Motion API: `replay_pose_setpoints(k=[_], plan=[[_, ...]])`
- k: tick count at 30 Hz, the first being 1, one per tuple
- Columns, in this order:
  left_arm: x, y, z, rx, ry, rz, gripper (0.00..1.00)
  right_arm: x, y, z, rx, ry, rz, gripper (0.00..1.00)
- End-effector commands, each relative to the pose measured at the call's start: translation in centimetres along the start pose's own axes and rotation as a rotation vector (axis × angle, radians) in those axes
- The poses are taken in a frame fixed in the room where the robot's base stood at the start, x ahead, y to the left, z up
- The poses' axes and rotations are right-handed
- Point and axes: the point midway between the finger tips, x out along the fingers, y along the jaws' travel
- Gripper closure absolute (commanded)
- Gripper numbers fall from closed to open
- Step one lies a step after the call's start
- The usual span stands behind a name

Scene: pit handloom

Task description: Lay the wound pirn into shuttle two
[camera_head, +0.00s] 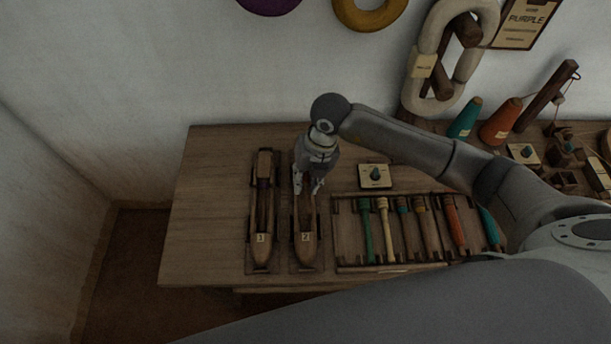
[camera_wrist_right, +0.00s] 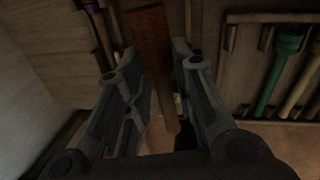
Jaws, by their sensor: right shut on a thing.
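Shuttle two (camera_head: 306,248) is a long wooden boat shape marked 2, lying on the table with its near tip toward me. My right gripper (camera_head: 308,188) is over its middle and far part, pointing down. In the right wrist view the fingers (camera_wrist_right: 165,100) are shut on the wound pirn (camera_wrist_right: 150,38), rust-brown at its wide part with a thin wooden shaft. The head view hides the pirn behind the gripper, and I cannot tell whether it touches the shuttle. My left gripper is not in view.
Shuttle one (camera_head: 261,245) lies parallel just left. To the right is a wooden tray (camera_head: 347,262) with several coloured pirns, and behind it a small plate with a blue-green knob (camera_head: 375,175). Yarn cones (camera_head: 500,120) stand at the back right. The table's left end is clear.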

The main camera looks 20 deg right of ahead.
Motion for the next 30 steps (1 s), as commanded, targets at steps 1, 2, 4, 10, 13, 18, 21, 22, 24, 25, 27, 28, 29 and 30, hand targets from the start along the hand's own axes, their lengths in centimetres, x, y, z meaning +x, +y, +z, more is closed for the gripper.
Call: replay_pose_setpoints(k=[1, 2, 4, 10, 13, 18, 21, 22, 24, 25, 27, 28, 29, 30], plan=[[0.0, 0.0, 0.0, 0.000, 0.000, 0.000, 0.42, 0.0, 0.1, 0.1, 0.034, -0.007, 0.000, 0.99], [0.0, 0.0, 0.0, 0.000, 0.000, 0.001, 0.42, 0.0, 0.1, 0.2, 0.051, -0.010, 0.000, 0.99], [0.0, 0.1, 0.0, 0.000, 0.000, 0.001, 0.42, 0.0, 0.2, 0.2, 0.078, -0.015, 0.000, 0.99], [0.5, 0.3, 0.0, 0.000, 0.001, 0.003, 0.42, 0.6, 0.1, 0.3, 0.094, -0.018, -0.001, 0.99], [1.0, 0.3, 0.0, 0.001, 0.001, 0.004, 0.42, 1.2, -0.1, 0.3, 0.093, -0.018, -0.001, 0.99], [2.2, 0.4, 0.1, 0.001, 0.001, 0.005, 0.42, 2.8, -0.4, 0.3, 0.092, -0.018, -0.001, 0.99], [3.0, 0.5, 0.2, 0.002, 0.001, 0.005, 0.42, 3.8, -0.6, 0.3, 0.091, -0.018, -0.001, 0.99], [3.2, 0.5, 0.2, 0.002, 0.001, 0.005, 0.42, 4.1, -0.6, 0.3, 0.091, -0.018, -0.001, 0.99], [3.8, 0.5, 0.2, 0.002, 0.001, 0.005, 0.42, 4.8, -0.8, 0.3, 0.090, -0.018, -0.001, 0.99], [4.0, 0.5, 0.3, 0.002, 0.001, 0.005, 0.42, 5.0, -0.8, 0.3, 0.090, -0.018, -0.001, 0.99], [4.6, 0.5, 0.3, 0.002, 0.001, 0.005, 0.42, 5.7, -1.0, 0.2, 0.090, -0.017, -0.001, 0.99], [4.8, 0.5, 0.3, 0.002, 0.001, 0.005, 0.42, 6.0, -1.0, 0.2, 0.090, -0.017, -0.001, 0.99], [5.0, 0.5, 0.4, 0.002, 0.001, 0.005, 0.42, 6.3, -1.1, 0.2, 0.090, -0.017, -0.001, 0.99], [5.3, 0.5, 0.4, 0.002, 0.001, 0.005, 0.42, 6.7, -1.2, 0.2, 0.091, -0.017, -0.002, 0.99]])
